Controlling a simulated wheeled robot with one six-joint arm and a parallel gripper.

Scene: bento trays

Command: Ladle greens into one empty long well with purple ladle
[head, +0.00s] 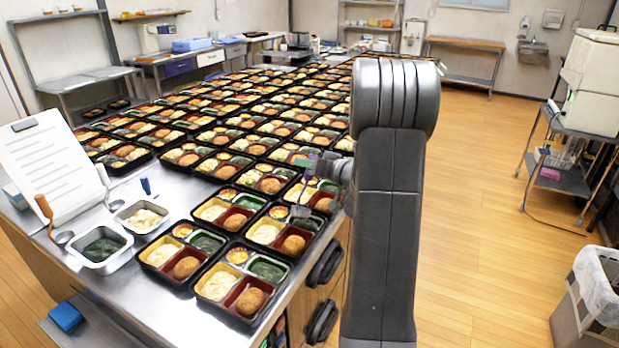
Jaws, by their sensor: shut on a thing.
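My gripper (318,166) is at the far end of my arm, over the front right trays, partly hidden by the arm. It is shut on the purple ladle (304,190), which hangs down with its grey bowl (300,211) low over a bento tray near the right table edge. Whether the bowl holds greens is too small to tell. The steel pan of greens (128,240) sits at the front left of the table. The nearest black trays hold pale food, a fried ball, a yellow cup and greens in their wells. I cannot make out an empty long well.
A steel pan of pale food (120,219) stands behind the greens pan. An orange-handled ladle (43,207) and a blue-handled utensil (146,187) are nearby. A white board (45,165) leans at left. Rows of filled trays cover the table.

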